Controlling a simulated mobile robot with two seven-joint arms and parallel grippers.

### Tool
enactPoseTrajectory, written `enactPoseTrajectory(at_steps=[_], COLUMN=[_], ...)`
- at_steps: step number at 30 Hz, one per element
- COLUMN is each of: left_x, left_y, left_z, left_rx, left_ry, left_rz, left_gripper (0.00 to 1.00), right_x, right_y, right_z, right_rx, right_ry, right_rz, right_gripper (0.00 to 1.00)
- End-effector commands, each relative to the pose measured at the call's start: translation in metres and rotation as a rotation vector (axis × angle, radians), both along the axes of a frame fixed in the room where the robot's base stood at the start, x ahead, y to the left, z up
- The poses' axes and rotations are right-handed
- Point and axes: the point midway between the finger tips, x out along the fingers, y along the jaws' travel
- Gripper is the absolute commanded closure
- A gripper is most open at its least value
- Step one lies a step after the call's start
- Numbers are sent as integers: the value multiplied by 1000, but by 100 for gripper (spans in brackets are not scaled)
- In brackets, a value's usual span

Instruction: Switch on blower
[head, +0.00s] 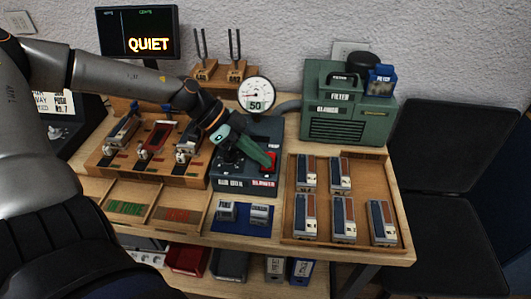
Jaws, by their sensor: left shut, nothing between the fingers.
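The blower (345,128) is a green box with a vented front at the back right of the table. A dark control box (232,184) stands in front of it, left of centre, with a BLOWER label on its front edge. A red switch (271,157) sits at the right of its top, and a black knob or lever at the left. My left gripper (266,162) is green, shut and empty, its tip over the control box close to the red switch. I cannot tell whether it touches, and it partly hides the switch. My right gripper is not in view.
A round gauge (255,95) marked 50 stands behind the control box. A screen (138,32) reads QUIET. A wooden tray (291,233) at right holds several small blocks. A wooden rack (105,165) is at left. Tuning forks (235,48) stand at the back.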

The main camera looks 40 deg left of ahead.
Motion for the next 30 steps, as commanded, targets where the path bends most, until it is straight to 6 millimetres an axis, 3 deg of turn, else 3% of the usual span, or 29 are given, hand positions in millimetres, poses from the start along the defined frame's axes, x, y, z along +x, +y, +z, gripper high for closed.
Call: enactPoseTrajectory(at_steps=[30], left_x=[13], left_y=[8], left_z=[5], left_rx=[-1], left_ry=[1], left_rz=[1], left_gripper=[100], right_x=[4], right_y=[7], right_z=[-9], right_rx=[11], right_ry=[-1], right_rz=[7], right_gripper=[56])
